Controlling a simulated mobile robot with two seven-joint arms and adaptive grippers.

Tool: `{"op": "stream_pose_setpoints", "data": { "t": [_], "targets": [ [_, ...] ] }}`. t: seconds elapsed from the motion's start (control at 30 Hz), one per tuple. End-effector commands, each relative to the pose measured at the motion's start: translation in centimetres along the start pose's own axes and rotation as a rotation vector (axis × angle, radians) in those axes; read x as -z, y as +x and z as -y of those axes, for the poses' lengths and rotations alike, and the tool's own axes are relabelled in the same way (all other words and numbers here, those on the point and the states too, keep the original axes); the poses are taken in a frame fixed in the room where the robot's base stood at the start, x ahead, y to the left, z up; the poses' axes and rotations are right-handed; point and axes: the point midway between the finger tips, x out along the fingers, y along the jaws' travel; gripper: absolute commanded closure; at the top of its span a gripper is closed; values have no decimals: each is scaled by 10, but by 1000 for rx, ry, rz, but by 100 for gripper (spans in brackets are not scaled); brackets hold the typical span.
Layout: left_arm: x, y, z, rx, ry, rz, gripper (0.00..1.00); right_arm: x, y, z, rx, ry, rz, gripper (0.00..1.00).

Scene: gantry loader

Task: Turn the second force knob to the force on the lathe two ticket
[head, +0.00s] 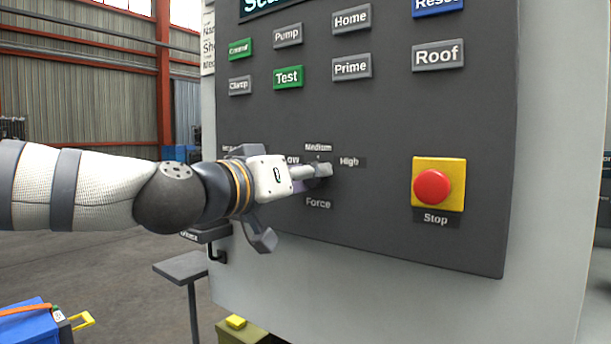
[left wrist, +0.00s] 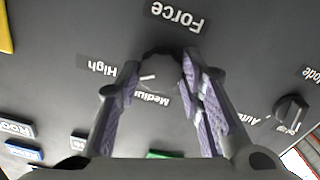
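The force knob (left wrist: 160,72) is a round dark grey knob above the Force label in the head view. Medium is above it, High to its right, and a partly hidden "ow" label to its left. In the left wrist view the panel appears upside down, and the knob's white mark points toward the High side. My left gripper (left wrist: 160,74) has a finger on each side of the knob, seemingly against it. In the head view my left gripper (head: 318,170) covers part of the knob. No lathe two ticket can be made out. My right gripper is not in view.
A Mode knob (left wrist: 292,108) with an Auto label is beside the force knob. The red Stop button (head: 432,186) is to the right on yellow. Push buttons such as Test (head: 288,77) are above. A partly cut-off white sheet (head: 208,42) hangs at the panel's left edge.

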Motion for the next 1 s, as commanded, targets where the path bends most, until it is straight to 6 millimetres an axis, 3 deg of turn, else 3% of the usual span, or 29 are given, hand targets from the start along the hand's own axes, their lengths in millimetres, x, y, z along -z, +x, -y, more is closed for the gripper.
{"op": "stream_pose_setpoints", "data": {
  "t": [0.37, 1.0],
  "targets": [
    [0, 0, 0, -1, -80, 1, 94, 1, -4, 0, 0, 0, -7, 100],
    [0, -1, 0, -1, -644, 1, 94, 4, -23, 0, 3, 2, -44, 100]
  ]
}}
